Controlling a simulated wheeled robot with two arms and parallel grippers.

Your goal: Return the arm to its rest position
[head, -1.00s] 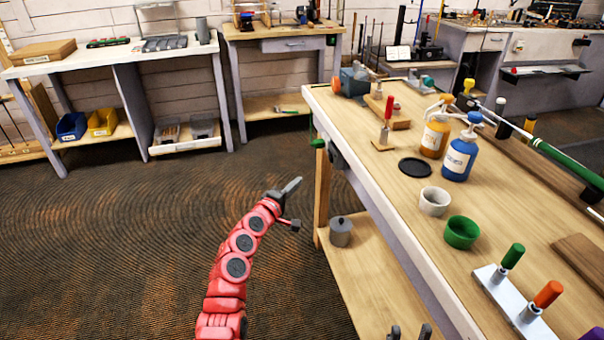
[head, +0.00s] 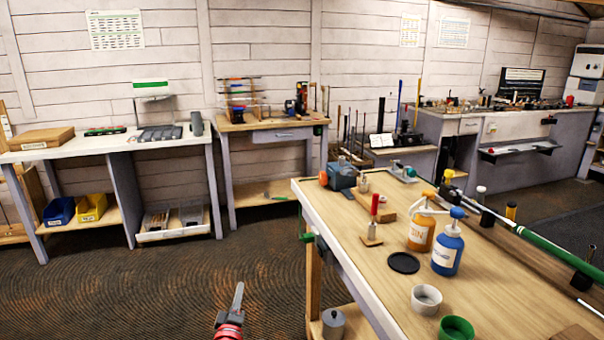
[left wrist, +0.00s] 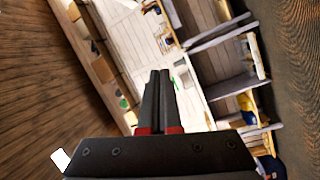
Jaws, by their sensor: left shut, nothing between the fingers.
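My left gripper (head: 238,296) shows at the bottom of the head view, left of the workbench and clear of it. Its fingers point up and are shut with nothing between them. In the left wrist view the two dark fingers (left wrist: 159,75) lie close together in the middle, with no object at their tips. Most of the left arm is below the head view's lower edge. My right gripper shows in neither current view.
The wooden workbench (head: 340,225) fills the right side. It carries an orange bottle (head: 421,232), a blue bottle (head: 447,251), a white cup (head: 426,299) and a green cup (head: 456,330). A grey canister (head: 333,324) stands below. Open floor (head: 130,295) lies left of the bench.

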